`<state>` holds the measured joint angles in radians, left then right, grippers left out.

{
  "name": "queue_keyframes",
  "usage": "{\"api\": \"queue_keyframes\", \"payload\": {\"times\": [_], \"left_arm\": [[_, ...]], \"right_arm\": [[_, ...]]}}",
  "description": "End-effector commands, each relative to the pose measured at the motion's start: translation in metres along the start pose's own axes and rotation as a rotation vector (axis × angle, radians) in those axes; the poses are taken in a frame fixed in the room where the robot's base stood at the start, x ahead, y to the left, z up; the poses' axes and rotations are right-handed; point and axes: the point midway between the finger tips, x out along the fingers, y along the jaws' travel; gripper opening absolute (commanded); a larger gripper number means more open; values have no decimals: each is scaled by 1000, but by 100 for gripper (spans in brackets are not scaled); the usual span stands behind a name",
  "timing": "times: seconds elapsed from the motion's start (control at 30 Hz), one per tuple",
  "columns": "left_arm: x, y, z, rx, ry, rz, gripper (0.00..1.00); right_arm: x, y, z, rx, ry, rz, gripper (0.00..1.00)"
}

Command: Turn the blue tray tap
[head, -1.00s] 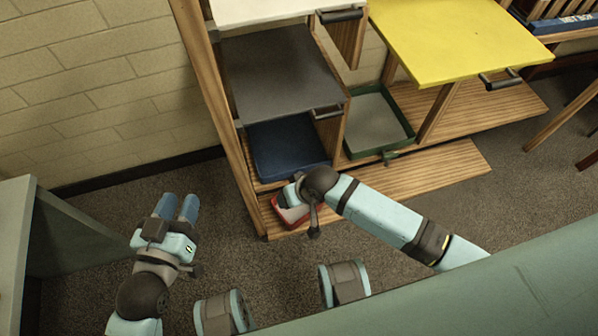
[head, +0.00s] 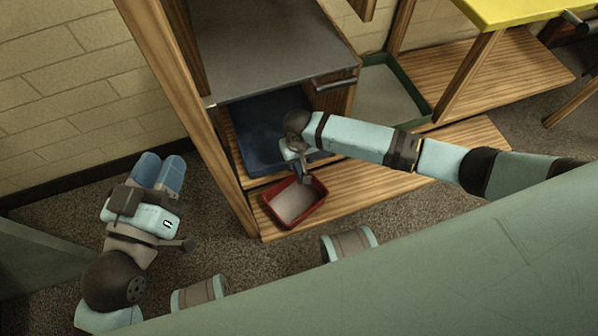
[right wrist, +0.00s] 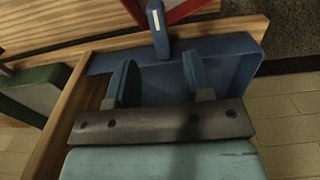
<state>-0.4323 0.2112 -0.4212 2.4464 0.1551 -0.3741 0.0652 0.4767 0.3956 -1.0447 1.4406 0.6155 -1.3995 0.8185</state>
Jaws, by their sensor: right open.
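The blue tray (head: 250,150) sits low in the wooden rack under the grey panel. It fills the middle of the right wrist view (right wrist: 235,55). Its tap (right wrist: 159,32) is a blue lever with a white stripe, pointing up in that picture. My right gripper (right wrist: 160,80) is open and empty. Its fingers are on either side of the tap's line, with the tap beyond them and apart. In the head view my right gripper (head: 298,155) is at the blue tray's front and hides the tap. My left gripper (head: 160,170) looks open and empty, over the floor.
A red tray (head: 316,215) stands on the wooden base below the blue tray's front. A green tray (head: 415,90) is in the bay to the right. Wooden posts flank the blue tray. Carpet is clear before the rack.

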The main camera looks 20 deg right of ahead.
Motion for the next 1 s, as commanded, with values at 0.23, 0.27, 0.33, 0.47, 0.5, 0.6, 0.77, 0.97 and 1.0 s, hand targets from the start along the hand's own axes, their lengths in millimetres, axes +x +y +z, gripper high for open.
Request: {"api": "queue_keyframes", "payload": {"times": [0.23, 0.27, 0.33, 0.47, 0.5, 0.6, 0.77, 0.97, 1.0], "left_arm": [[0, -6, 38, 1, -111, 13, 37], [0, -7, 39, 7, -114, 14, 37], [1, -8, 42, 15, -121, 16, 37], [1, -9, 44, 24, -132, 18, 37], [1, -9, 44, 25, -133, 18, 37], [1, -9, 44, 26, -134, 18, 37], [1, -9, 44, 26, -134, 18, 37], [1, -9, 44, 26, -134, 19, 37], [1, -9, 44, 26, -134, 19, 37]], "right_arm": [[52, 0, 0, -1, 1, 1, 47], [56, 0, 0, -1, 1, 0, 47], [62, 0, 0, -1, 0, 1, 47], [69, 0, 0, -1, 1, 0, 47], [70, 0, 0, -1, 2, -1, 47], [70, 0, 0, -1, 2, -1, 47], [70, 0, 0, -1, 1, -1, 47], [70, 0, 0, -1, 1, -1, 3], [70, 0, 0, -1, 1, -1, 0]]}}
